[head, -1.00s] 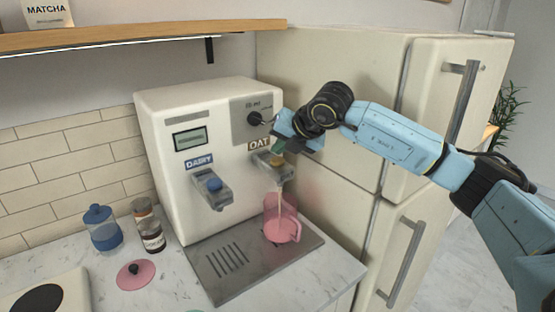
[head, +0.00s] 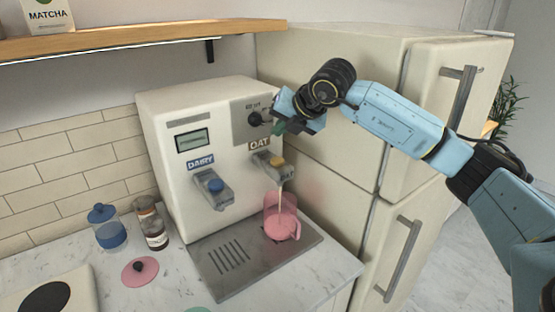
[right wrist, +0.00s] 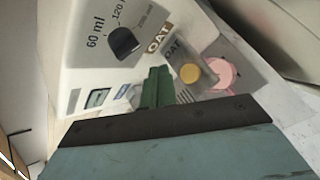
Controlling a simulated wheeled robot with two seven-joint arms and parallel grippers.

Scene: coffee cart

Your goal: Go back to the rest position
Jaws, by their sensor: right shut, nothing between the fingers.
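My right gripper (head: 278,128) is in front of the white milk dispenser (head: 160,115), beside its black knob (head: 255,118) and above the oat lever. Its green fingers are together with nothing between them; they also show in the right wrist view (right wrist: 157,87), apart from the yellow oat button (right wrist: 190,70). A pink translucent pitcher (head: 282,222) stands on the drip tray (head: 225,285) under the oat spout. A pale stream runs from the spout into it. The pitcher is partly visible in the right wrist view (right wrist: 222,75). My left gripper is not in view.
A blue-lidded jar (head: 105,228) and a brown-labelled bottle (head: 152,225) stand left of the dispenser, with a pink lid (head: 140,271) on the counter. A cream fridge (head: 430,110) stands close on the right. A wooden shelf (head: 130,38) runs above.

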